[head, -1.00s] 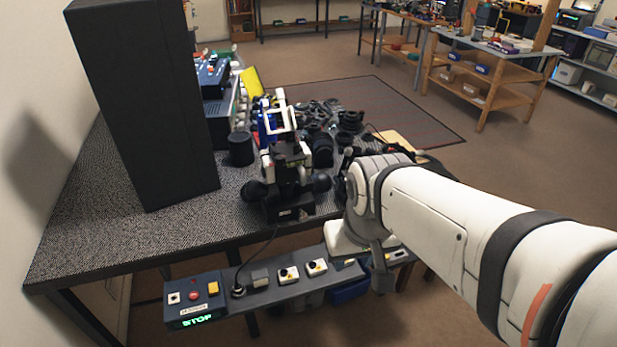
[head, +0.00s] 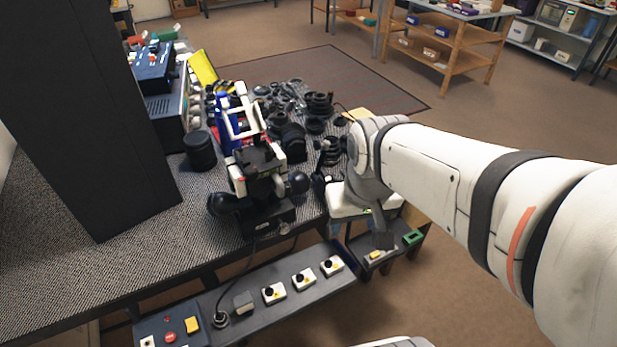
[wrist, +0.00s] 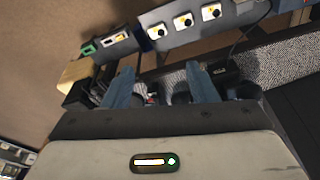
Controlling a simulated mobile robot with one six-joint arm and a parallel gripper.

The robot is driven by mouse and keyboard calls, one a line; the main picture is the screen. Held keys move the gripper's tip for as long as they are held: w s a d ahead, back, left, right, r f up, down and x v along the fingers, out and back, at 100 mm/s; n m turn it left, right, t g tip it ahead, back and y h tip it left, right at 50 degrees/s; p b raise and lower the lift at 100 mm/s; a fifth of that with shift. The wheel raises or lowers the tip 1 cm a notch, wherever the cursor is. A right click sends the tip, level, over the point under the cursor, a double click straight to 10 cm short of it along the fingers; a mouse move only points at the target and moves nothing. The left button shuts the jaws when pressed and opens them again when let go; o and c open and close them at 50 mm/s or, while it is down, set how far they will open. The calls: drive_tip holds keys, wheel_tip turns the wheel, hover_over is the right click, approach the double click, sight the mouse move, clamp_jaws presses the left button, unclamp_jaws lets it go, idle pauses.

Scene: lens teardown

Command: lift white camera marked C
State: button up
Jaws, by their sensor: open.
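I cannot make out a white camera marked C in either view; no letter C is legible. My gripper (wrist: 163,88) shows in the wrist view as two blue-grey fingers spread apart. Dark rounded shapes lie beyond and between the fingertips, and I cannot tell what they are. In the head view my arm reaches in from the right to the bench's front right edge, and the fingertips are hidden there. Black lenses and camera parts (head: 291,139) lie on the bench behind and left of my wrist.
A black stand with a white frame (head: 240,122) stands on the grey bench (head: 80,268), beside a black cylinder (head: 199,150). A tall black panel (head: 85,110) blocks the left. A switch strip (head: 255,308) runs along the front, also in the wrist view (wrist: 128,42).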

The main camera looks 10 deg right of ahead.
drive_tip(key=o, duration=0.3)
drive_tip(key=w+d+f+n+b, duration=0.1)
drive_tip(key=w+f+b, duration=0.2)
drive_tip(key=f, duration=0.4)
drive_tip(key=shift+w+g, duration=0.3)
drive_tip(key=shift+w, duration=0.15)
drive_tip(key=shift+o, duration=1.4)
drive_tip(key=w+f+n+b, duration=0.1)
drive_tip(key=w+f+b, duration=0.2)
drive_tip(key=f, duration=0.4)
drive_tip(key=w+f+n+g+b, duration=0.1)
drive_tip(key=w+f+b, duration=0.3)
drive_tip(key=f, duration=0.4)
drive_tip(key=shift+w+f, duration=0.3)
drive_tip(key=shift+w, duration=0.15)
drive_tip(key=b, duration=0.2)
hover_over(333, 265)
drive_tip(key=shift+n+g, duration=0.4)
drive_tip(key=f, duration=0.6)
drive_tip(key=shift+w+a+f, duration=0.1)
drive_tip(key=shift+w+a, duration=0.05)
drive_tip(key=shift+w, duration=0.25)
drive_tip(key=shift+s+f+b, duration=0.2)
drive_tip(key=shift+f+b, duration=0.3)
drive_tip(key=shift+f, duration=1.3)
drive_tip(key=shift+s+f+b, duration=0.15)
drive_tip(key=shift+f+b, duration=0.35)
drive_tip(key=shift+f, duration=1.25)
